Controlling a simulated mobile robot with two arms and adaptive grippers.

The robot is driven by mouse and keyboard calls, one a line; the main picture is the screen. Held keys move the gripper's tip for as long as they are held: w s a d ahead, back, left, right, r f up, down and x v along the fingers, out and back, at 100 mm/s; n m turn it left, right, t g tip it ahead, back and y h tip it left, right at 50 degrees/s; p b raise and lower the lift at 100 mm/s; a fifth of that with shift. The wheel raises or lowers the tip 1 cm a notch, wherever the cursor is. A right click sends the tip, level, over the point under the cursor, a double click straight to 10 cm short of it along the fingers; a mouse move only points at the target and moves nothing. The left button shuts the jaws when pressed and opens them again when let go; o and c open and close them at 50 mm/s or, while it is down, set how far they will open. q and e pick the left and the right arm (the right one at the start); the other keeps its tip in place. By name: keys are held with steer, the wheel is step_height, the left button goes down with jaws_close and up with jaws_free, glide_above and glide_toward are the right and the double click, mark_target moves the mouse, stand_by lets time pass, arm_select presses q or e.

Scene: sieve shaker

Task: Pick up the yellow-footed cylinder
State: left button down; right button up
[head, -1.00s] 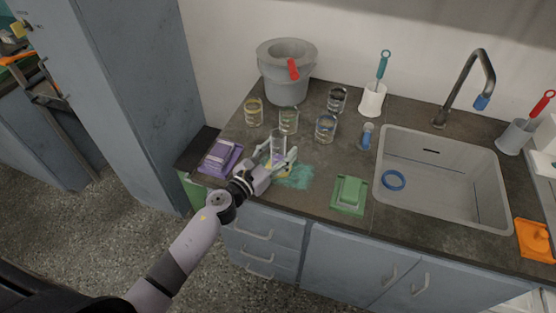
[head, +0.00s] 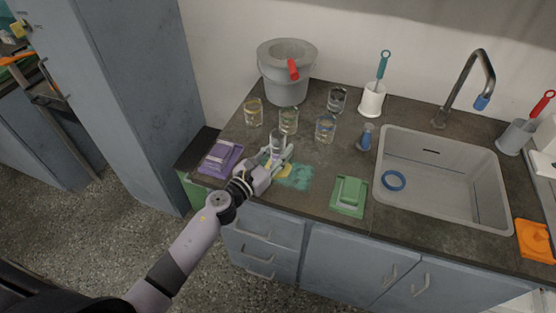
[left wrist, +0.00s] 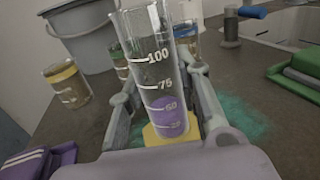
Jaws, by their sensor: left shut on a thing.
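The yellow-footed cylinder is a clear graduated cylinder (left wrist: 158,80) with white marks, some purple liquid low inside and a yellow foot (left wrist: 155,135). It stands upright between the fingers of my left gripper (left wrist: 160,105) in the left wrist view, and the gripper is shut on it. In the head view the cylinder (head: 277,142) shows at the front of the counter, with my left gripper (head: 277,160) around its lower part. Whether the foot touches the counter I cannot tell. My right gripper is not in view.
Several glass beakers (head: 325,129) stand close behind the cylinder. A grey bucket (head: 285,85) is at the back. A purple folded item (head: 220,157) lies left, a green one (head: 349,195) right. A teal patch (head: 297,177) marks the counter beside the gripper. The sink (head: 440,190) is further right.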

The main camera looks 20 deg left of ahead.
arm_select(q)
steer(key=shift+r, duration=0.25)
